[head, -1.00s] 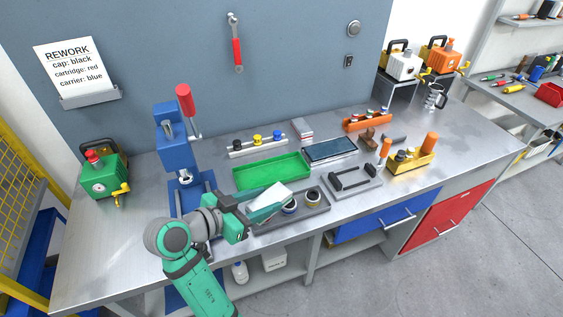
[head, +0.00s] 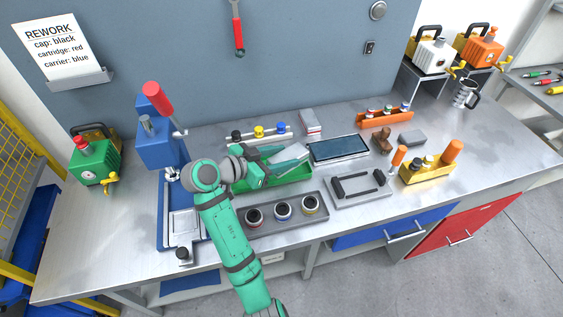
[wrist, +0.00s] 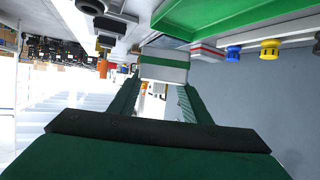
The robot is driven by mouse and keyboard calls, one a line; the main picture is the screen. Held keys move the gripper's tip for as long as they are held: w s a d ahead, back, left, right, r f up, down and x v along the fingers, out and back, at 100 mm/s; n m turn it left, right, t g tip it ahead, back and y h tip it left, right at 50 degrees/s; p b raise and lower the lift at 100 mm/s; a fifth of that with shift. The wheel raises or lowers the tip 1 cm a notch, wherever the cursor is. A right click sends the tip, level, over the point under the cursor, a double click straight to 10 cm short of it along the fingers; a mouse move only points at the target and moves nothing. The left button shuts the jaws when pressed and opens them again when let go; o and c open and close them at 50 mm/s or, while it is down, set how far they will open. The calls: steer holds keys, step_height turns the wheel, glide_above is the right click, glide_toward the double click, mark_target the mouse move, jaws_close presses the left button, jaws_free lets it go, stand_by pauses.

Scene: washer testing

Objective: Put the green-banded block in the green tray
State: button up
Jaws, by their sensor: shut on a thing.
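My gripper (head: 272,160) is shut on the green-banded block (head: 291,154), a pale block. In the wrist view the block (wrist: 164,66) sits between the two fingertips, with a green stripe across it. The green tray (head: 296,183) is a shallow open box in the middle of the bench, and my gripper and the block hide part of it. In the head view the block overlaps the tray's back part; its height above the tray is hard to tell. The tray's green wall (wrist: 215,14) also shows in the wrist view.
A dark tray (head: 234,228) with three round parts lies in front. A dark tablet (head: 340,149) and a grey fixture (head: 360,204) are to the right. A blue press (head: 158,140) stands left. A rack of coloured caps (head: 236,138) and a red-striped block (head: 310,122) are behind.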

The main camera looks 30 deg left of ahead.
mark_target(283, 155)
steer(key=w+a+f, duration=0.1)
steer(key=f, duration=0.1)
steer(key=w+a+f, duration=0.1)
steer(key=w+f, duration=0.1)
steer(key=w+a+f, duration=0.1)
steer(key=w+f, duration=0.1)
steer(key=shift+w+a+f, duration=0.15)
steer(key=shift+a+f, duration=0.1)
steer(key=shift+f, duration=0.05)
step_height(283, 155, down, 2)
steer(key=shift+d+f, duration=0.1)
steer(key=shift+f, duration=0.3)
steer(key=shift+s+f, duration=0.1)
steer(key=shift+s, duration=0.15)
steer(key=o, duration=1.5)
steer(key=shift+f, duration=0.1)
steer(key=shift+c, duration=0.2)
steer(key=shift+r, duration=0.2)
steer(key=v, duration=1.2)
